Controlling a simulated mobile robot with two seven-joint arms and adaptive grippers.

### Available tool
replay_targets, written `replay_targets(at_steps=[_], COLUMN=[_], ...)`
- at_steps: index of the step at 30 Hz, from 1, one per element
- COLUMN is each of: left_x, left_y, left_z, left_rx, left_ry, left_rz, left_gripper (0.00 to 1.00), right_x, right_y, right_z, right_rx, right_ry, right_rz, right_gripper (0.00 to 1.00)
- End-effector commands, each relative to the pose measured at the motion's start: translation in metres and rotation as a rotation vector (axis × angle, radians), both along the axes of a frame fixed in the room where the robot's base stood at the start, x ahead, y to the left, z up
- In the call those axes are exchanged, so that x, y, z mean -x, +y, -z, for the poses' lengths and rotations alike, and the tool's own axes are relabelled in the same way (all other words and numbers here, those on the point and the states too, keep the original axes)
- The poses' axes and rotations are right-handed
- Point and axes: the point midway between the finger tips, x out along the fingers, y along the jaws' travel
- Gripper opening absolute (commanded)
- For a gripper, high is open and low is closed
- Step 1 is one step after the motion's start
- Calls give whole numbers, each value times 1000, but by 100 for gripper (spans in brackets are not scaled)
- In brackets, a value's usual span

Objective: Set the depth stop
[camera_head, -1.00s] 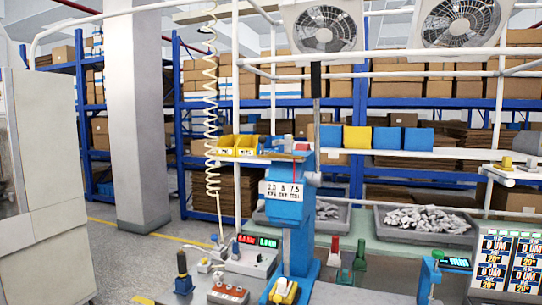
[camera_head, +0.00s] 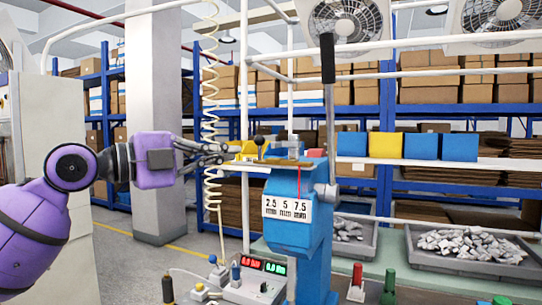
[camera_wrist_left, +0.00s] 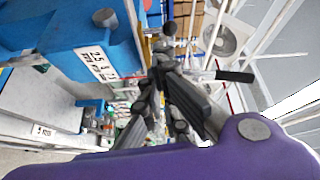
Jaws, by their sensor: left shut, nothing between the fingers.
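The blue press (camera_head: 300,235) stands at the centre, with a white scale plate (camera_head: 287,208) marked 2.5, 5 and 7.5 on its front. On top is a small lever with a dark ball knob (camera_head: 259,141). My left gripper (camera_head: 236,152) reaches in from the left at the press's top, its fingers closed and empty beside the knob. The left wrist view shows the closed fingers (camera_wrist_left: 160,65) just by the dark knob (camera_wrist_left: 169,29); whether they touch it I cannot tell. The scale plate (camera_wrist_left: 96,62) also shows there. My right gripper is not in view.
A long black-handled lever (camera_head: 328,60) rises at the press's right. A coiled cord (camera_head: 210,100) hangs behind my left gripper. Yellow bins (camera_head: 245,150) sit close behind the fingers. A control box with red and green displays (camera_head: 262,267) stands below. Grey trays (camera_head: 470,252) lie right.

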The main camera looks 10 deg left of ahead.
Motion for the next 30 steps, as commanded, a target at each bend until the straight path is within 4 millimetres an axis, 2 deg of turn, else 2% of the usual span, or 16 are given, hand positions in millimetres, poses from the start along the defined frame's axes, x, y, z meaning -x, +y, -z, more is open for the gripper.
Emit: replay_targets(at_steps=[3, 8, 13, 21, 30], left_x=[4, -2, -20, -51, -64], left_y=[-3, -10, -32, -66, -78], left_z=[4, 2, -1, 0, 5], left_rx=[-66, -93, -89, -89, -91], left_ry=[-52, -81, -82, -81, -77], left_rz=[21, 19, 21, 18, 16], left_gripper=[0, 0, 0, 0, 0], right_x=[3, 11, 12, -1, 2], right_y=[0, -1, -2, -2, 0], right_z=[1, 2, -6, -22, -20], right_rx=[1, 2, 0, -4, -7], right_ry=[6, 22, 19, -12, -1], right_rz=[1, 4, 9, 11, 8], right_gripper=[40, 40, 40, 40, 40])
